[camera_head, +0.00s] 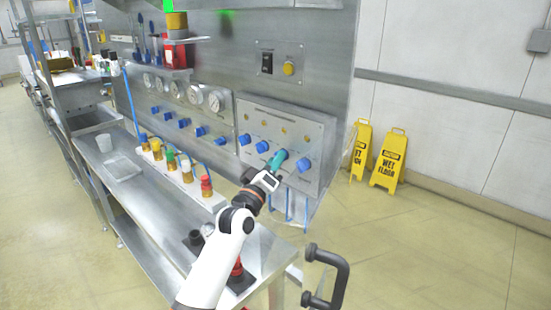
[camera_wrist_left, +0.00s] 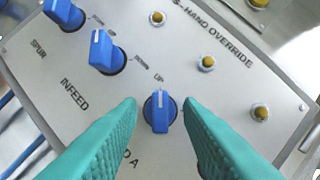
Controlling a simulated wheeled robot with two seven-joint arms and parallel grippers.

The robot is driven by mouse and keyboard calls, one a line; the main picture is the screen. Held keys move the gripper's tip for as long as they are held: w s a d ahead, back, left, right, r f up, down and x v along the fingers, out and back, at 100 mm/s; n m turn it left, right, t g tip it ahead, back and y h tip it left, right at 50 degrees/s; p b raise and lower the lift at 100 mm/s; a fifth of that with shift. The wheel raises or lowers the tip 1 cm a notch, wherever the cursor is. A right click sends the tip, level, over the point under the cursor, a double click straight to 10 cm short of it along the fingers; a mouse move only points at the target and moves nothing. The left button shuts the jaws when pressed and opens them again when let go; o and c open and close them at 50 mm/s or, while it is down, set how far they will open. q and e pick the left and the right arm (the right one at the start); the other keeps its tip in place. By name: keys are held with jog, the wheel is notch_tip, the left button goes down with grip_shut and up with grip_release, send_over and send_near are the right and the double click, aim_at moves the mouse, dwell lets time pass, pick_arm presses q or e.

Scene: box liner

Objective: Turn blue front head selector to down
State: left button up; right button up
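My left gripper (camera_head: 277,160) has teal fingers and is at the lower selector row of the right-hand panel (camera_head: 312,125). In the left wrist view its fingers (camera_wrist_left: 160,106) are open, one on each side of a blue selector knob (camera_wrist_left: 159,112). I cannot tell whether they touch it. The knob's white line points to the "UP" mark. Its name label is mostly covered by the fingers, so I cannot read it. Blue knobs at "INFEED" (camera_wrist_left: 107,53) and "SPUR" (camera_wrist_left: 66,14) sit to its left. Another blue knob (camera_head: 303,165) is right of the gripper in the head view. My right gripper is not seen.
Several yellow buttons (camera_wrist_left: 206,64) line the panel above the knobs. A steel shelf with colored valves (camera_head: 187,172) is to the left. Yellow wet floor signs (camera_head: 388,160) stand on the right. A dark handle (camera_head: 342,275) stands at the lower right.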

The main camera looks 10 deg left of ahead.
pick_arm(q)
jog(key=shift+w+d+r, duration=0.1)
jog(key=shift+w+r, duration=0.05)
jog(key=shift+w, duration=0.35)
jog(key=c, duration=0.7)
jog(key=shift+w+a+m+g+h+b, duration=0.1)
jog(key=shift+m+g+h+b, duration=1.2)
jog(key=shift+m, duration=2.95)
jog(key=shift+s+a+m+g+h+b, duration=0.1)
jog(key=shift+m+g+h+b, duration=0.5)
jog(key=shift+m+h, duration=2.55)
jog(key=shift+w+a+m+g+h+b, duration=0.1)
jog(key=shift+m+g+h+b, duration=0.65)
jog(key=shift+m, duration=4.55)
jog(key=shift+g, duration=0.45)
